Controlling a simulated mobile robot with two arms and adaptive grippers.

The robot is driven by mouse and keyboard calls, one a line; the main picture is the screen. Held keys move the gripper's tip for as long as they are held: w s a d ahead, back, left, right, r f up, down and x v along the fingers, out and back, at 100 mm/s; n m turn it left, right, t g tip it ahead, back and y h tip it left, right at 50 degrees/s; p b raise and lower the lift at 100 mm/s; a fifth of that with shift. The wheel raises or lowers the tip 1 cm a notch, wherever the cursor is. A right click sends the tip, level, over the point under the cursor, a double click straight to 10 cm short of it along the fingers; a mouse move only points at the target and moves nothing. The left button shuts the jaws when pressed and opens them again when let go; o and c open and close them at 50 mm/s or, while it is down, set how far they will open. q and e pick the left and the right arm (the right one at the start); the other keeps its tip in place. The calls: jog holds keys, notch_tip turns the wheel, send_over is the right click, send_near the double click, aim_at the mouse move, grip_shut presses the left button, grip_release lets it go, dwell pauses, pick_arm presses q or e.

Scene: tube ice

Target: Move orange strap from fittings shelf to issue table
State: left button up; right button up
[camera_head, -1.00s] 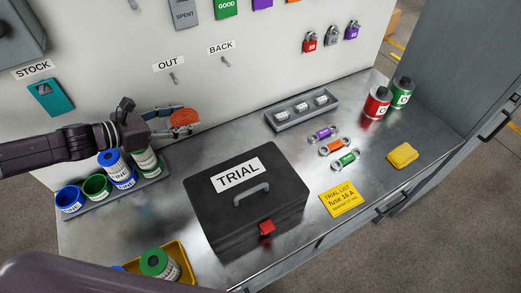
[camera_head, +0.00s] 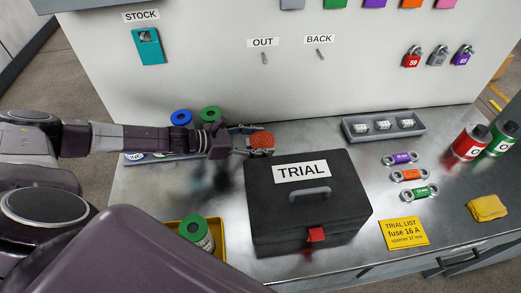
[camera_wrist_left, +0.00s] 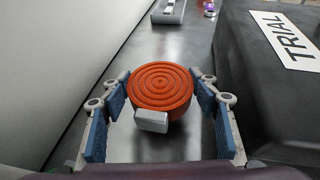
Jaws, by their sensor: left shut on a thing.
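The orange strap (camera_head: 262,141) is a coiled roll with a pale buckle end. My left gripper (camera_head: 256,140) is shut on it and holds it over the metal table (camera_head: 205,187), behind and left of the black TRIAL box. In the left wrist view, the strap (camera_wrist_left: 160,86) sits between the two blue-padded fingers (camera_wrist_left: 165,100), its spiral side up and its buckle toward the wrist. Whether the strap touches the table top is hard to tell. My right gripper is not in view.
The black TRIAL box (camera_head: 260,200) stands close by the left gripper. A grey tray (camera_head: 350,130) is at the back. Shackle-like fittings, a yellow card (camera_head: 404,234), a yellow cloth (camera_head: 487,207) and two cans lie right. A yellow tray (camera_head: 219,237) with a green-topped roll is at the front left.

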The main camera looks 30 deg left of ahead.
pick_arm(q)
notch_tip(320, 180, down, 4)
jog(key=shift+r, duration=0.15)
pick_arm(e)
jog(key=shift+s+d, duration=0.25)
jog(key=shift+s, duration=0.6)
pick_arm(q)
jog(key=o, duration=1)
jog(key=shift+c, duration=0.2)
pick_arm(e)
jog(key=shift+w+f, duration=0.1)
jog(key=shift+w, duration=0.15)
